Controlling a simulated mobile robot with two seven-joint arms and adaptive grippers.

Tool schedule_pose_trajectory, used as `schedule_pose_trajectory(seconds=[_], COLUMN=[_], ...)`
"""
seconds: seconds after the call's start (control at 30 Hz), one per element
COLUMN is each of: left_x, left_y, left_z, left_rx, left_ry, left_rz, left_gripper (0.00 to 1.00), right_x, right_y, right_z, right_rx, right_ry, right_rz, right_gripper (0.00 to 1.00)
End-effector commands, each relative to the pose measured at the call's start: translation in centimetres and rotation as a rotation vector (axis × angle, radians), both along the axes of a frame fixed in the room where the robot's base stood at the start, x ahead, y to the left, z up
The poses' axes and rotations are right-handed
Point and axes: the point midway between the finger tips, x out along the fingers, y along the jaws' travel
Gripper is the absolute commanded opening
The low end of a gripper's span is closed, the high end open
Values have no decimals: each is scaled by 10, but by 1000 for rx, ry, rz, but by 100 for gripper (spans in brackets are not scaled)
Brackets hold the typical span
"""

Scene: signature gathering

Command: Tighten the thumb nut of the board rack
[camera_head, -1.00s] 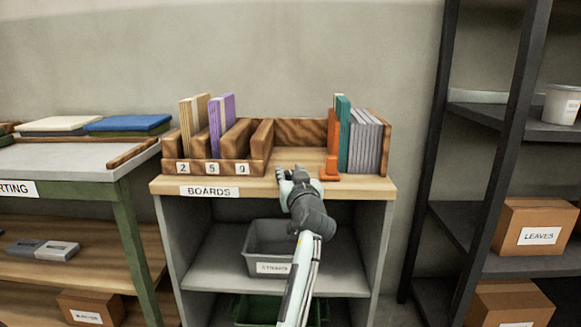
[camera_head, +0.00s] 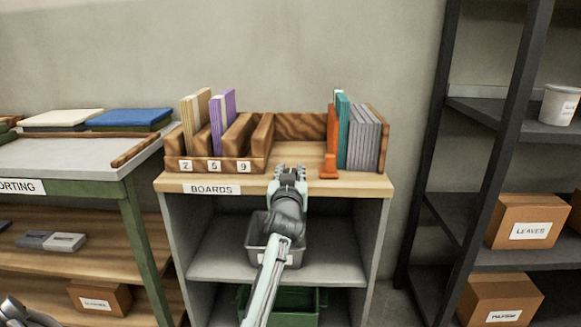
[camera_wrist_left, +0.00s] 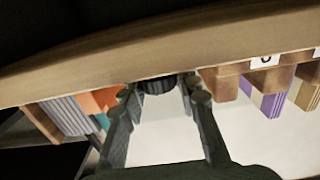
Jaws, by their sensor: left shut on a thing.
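The board rack (camera_head: 300,126) is brown wood and stands on the shelf top, with numbered slots at left and an orange end piece (camera_head: 329,165) before the boards at right. My left gripper (camera_head: 289,172) is at the front edge of the shelf top, between the slots and the orange piece. In the left wrist view, which looks upside down, its fingers (camera_wrist_left: 160,94) are shut on the dark ridged thumb nut (camera_wrist_left: 156,85), one finger on each side. The nut is hidden by the gripper in the head view. My right gripper is not in view.
Cream and purple boards (camera_head: 223,118) stand in the left slots; teal and grey boards (camera_head: 363,136) stand at right. A grey bin (camera_head: 256,238) and a green bin (camera_head: 308,302) are below. A sorting table (camera_head: 75,170) is at left, a dark shelf unit (camera_head: 475,185) at right.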

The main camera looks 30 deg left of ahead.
Motion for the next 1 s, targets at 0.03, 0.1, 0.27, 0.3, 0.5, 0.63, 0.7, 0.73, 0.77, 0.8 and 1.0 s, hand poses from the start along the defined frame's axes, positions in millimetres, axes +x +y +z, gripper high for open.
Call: schedule_pose_trajectory(seconds=[0.03,0.1,0.27,0.3,0.5,0.63,0.7,0.73,0.77,0.8,1.0], left_x=[0,0,0,0,0,0,0,0,0,0,0], left_y=[0,0,0,0,0,0,0,0,0,0,0], left_z=[0,0,0,-1,-1,-1,-1,-1,-1,-1,0], left_rx=[1,1,1,1,1,0,0,0,0,0,0], left_ry=[2,2,1,1,1,1,1,1,1,1,0], left_rz=[-4,-9,-14,-15,-15,-14,-14,-14,-14,-14,-14], left_gripper=[1,1,1,1,1,35,44,48,51,53,53], right_x=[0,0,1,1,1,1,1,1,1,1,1], right_y=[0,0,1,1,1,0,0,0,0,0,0], right_z=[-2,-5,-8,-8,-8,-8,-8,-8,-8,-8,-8], right_rx=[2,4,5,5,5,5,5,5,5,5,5], right_ry=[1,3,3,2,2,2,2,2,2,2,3], right_rz=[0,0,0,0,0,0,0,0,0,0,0], right_gripper=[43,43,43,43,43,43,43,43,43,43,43])
